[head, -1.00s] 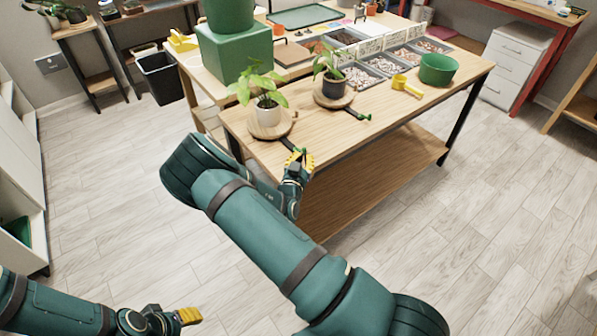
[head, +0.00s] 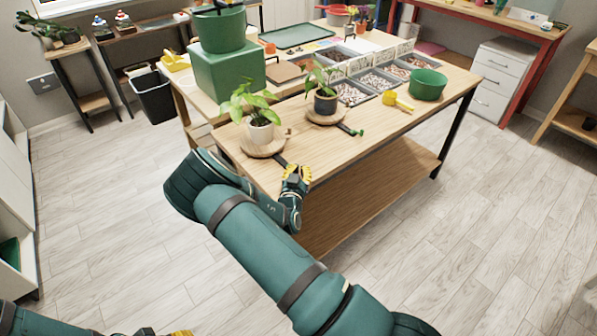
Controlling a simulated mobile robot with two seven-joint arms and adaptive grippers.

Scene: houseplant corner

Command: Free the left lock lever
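The left potted plant, in a white pot (head: 261,131), stands on a round wooden disc (head: 250,149) near the table's left end. A dark lever (head: 281,160) sticks out from this disc toward the front edge; its outer end is hidden at my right gripper. My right gripper (head: 297,172) is at the table's front edge by that end, its yellow fingertips apart. Contact with the lever cannot be told. My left gripper (head: 178,333) barely shows at the bottom edge, mostly cut off.
A second plant in a dark pot (head: 325,103) stands on another disc with a green-tipped lever (head: 352,130). The front right tabletop is clear.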

